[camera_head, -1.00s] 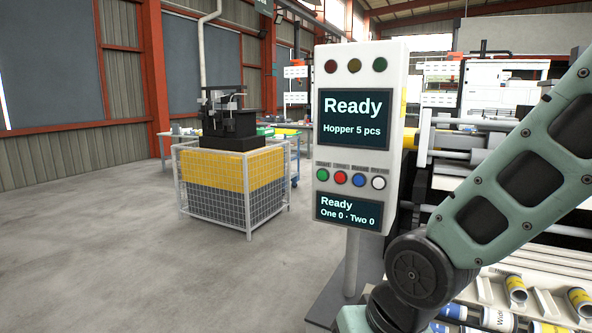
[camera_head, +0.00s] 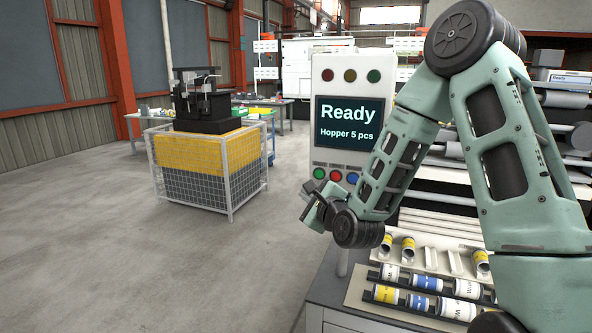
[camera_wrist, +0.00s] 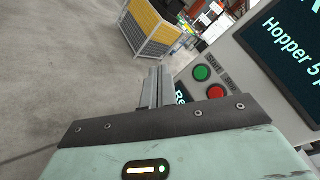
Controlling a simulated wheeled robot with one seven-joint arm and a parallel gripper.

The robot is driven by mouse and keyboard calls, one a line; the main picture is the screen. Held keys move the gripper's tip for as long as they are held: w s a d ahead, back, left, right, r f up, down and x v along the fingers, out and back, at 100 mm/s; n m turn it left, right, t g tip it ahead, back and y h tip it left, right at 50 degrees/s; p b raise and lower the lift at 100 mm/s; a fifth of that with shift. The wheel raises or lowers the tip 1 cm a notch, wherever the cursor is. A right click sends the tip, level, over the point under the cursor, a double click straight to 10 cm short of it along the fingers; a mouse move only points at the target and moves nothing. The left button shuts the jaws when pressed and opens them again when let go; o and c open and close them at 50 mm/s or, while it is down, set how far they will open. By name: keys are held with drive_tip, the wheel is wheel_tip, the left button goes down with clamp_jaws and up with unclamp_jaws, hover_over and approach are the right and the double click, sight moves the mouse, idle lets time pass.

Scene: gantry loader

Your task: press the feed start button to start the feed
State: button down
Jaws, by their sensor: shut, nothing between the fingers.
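The control panel (camera_head: 325,66) stands upright in the head view. Its screen (camera_head: 349,121) reads "Ready, Hopper 5 pcs". Below the screen sit a green button (camera_head: 319,174), a red button (camera_head: 336,176) and a blue button (camera_head: 352,178); further buttons are hidden by my arm. My gripper (camera_head: 308,202) is shut and empty, just below and left of the green button. In the wrist view the green button (camera_wrist: 202,73) and red button (camera_wrist: 216,91) lie right of my gripper's fingers (camera_wrist: 155,86), which appear apart from them. The button labels are too small to read.
Below my arm a tray (camera_head: 364,287) holds several labelled cylinders. A yellow and grey mesh cage (camera_head: 201,155) with a black machine (camera_head: 199,100) on it stands on the left. The floor (camera_head: 120,240) between is open.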

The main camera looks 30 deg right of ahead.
sight(319, 174)
drive_tip(key=shift+w+d+r+m, duration=0.1)
drive_tip(key=shift+d+r+m, duration=0.05)
drive_tip(key=shift+r+m, duration=0.15)
drive_tip(key=shift+d, duration=0.1)
drive_tip(key=w+d+p, duration=0.1)
drive_tip(key=w+d, duration=0.4)
drive_tip(key=d, duration=0.1)
drive_tip(key=shift+w+d, duration=0.25)
drive_tip(key=shift+d, duration=0.15)
idle(2.0)
drive_tip(key=shift+w+d, duration=0.25)
drive_tip(key=shift+d, duration=0.05)
drive_tip(key=shift+w+d, duration=0.2)
drive_tip(key=shift+d, duration=0.1)
idle(0.8)
drive_tip(key=shift+s+a, duration=0.5)
drive_tip(key=shift+a, duration=0.2)
